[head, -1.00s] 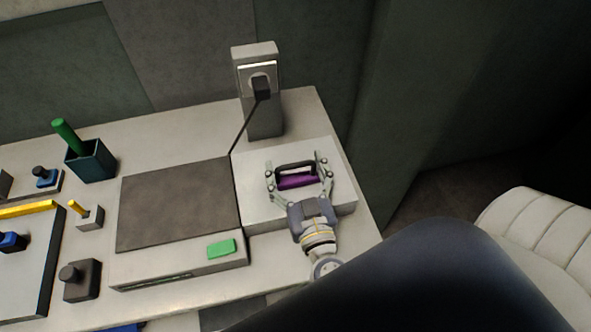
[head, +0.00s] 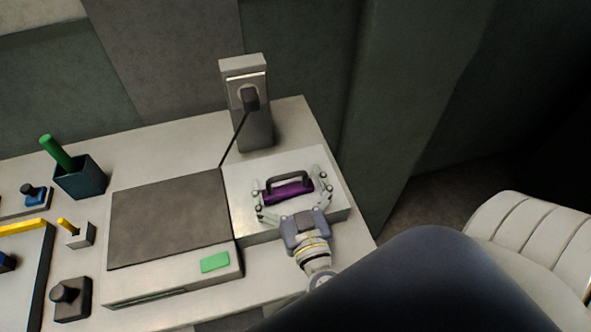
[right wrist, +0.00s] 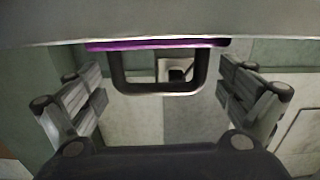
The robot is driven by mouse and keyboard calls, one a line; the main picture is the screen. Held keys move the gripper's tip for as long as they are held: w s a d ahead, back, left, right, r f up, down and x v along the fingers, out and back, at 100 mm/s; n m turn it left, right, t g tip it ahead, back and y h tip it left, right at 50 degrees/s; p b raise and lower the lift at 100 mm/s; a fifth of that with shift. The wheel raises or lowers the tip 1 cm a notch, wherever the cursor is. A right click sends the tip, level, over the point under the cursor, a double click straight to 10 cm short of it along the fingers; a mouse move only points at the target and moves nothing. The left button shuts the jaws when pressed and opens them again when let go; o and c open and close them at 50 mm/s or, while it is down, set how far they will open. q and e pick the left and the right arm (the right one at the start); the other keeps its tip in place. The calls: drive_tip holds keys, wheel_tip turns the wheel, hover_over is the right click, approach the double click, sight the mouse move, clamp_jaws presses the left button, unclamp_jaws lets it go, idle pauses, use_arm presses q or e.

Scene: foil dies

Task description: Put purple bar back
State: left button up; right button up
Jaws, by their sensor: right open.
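The purple bar (head: 287,193) with a dark loop handle (head: 290,181) lies on top of the pale block (head: 335,205) at the right end of the table. My right gripper (head: 286,181) is open, with one finger on each side of the bar and handle. In the right wrist view the purple bar (right wrist: 155,44) shows as a strip along the top, with its handle hanging into the picture between the spread fingers (right wrist: 160,90). Both fingers stand apart from the handle there. My left gripper is not in view.
A grey plate with a green button (head: 215,262) adjoins the pale block on the left. A grey post (head: 246,75) with a dark lever stands behind. A cup (head: 80,178) with a green rod and a dark knob block (head: 72,298) are further left. A white padded seat (head: 520,240) is at right.

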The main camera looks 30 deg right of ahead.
drive_tip(key=b+v, duration=0.2)
drive_tip(key=v, duration=0.9)
drive_tip(key=shift+s, duration=0.25)
drive_tip(key=shift+a+f, duration=0.1)
